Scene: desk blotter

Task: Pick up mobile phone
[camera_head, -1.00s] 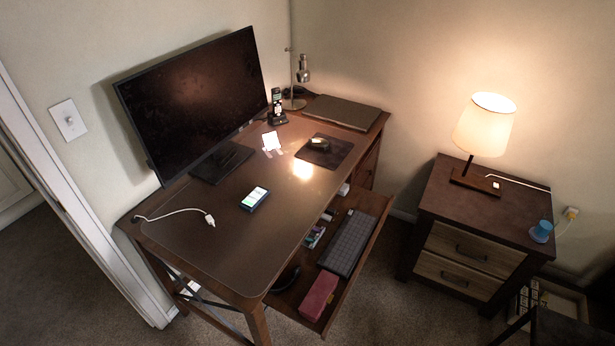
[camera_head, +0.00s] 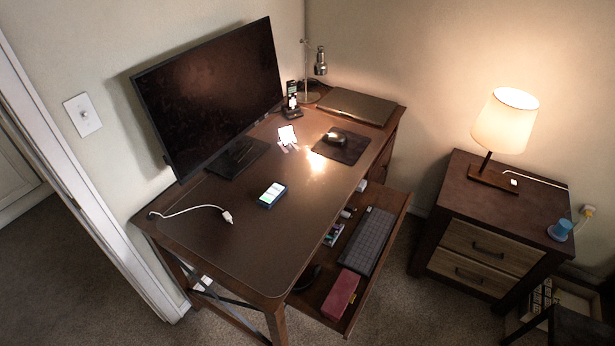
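A mobile phone (camera_head: 271,194) with a lit screen and a dark blue edge lies flat, screen up, on the desk blotter (camera_head: 235,255). It is in front of the monitor, and nothing touches it. Neither of my grippers shows in the head view.
A white charging cable (camera_head: 190,211) lies left of the phone. The monitor (camera_head: 215,97) stands behind it. A mouse (camera_head: 335,138) on a pad is at the back right. An open drawer (camera_head: 385,275) holding a keyboard juts out in front. A nightstand (camera_head: 500,205) stands right.

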